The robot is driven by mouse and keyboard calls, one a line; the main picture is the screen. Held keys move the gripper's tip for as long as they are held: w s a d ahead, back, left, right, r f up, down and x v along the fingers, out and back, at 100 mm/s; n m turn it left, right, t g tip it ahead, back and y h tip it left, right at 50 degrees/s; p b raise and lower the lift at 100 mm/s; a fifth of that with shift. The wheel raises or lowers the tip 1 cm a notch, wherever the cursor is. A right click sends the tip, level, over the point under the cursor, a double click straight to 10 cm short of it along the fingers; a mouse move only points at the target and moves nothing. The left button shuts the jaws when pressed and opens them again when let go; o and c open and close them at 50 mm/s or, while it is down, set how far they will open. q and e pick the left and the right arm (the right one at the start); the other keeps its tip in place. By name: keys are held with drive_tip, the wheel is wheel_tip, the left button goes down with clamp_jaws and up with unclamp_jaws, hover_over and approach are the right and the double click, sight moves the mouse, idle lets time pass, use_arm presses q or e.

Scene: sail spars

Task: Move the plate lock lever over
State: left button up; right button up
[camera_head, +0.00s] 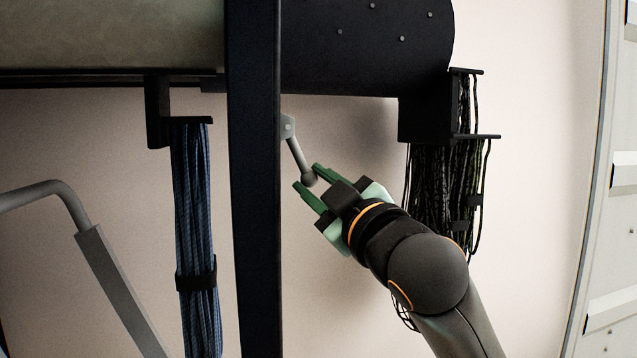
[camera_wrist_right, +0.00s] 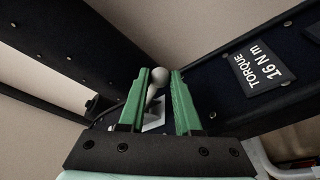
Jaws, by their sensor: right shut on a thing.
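The plate lock lever (camera_head: 296,152) is a short grey arm with a round knob, hanging from a light pivot (camera_head: 287,127) at the right side of the dark upright post (camera_head: 253,200). It hangs down and tilts a little to the right. My right gripper (camera_head: 309,181) has its green fingers on either side of the knob and is shut on it. In the right wrist view the pale knob (camera_wrist_right: 159,75) shows between the green fingertips (camera_wrist_right: 160,80). My left gripper is not in view.
A blue cable bundle (camera_head: 195,240) hangs left of the post, and a black one (camera_head: 440,185) hangs to the right. A dark drum plate (camera_head: 365,50) is above. A grey tubular frame (camera_head: 100,265) stands at lower left. A torque label (camera_wrist_right: 262,68) shows in the right wrist view.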

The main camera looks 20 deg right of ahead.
drive_tip(key=shift+a+f, duration=0.2)
drive_tip(key=shift+a, duration=0.35)
drive_tip(key=shift+a+f, duration=0.15)
drive_tip(key=shift+a, duration=0.35)
drive_tip(key=o, duration=1.1)
drive_tip(key=shift+c, duration=0.2)
drive_tip(key=shift+s, duration=0.15)
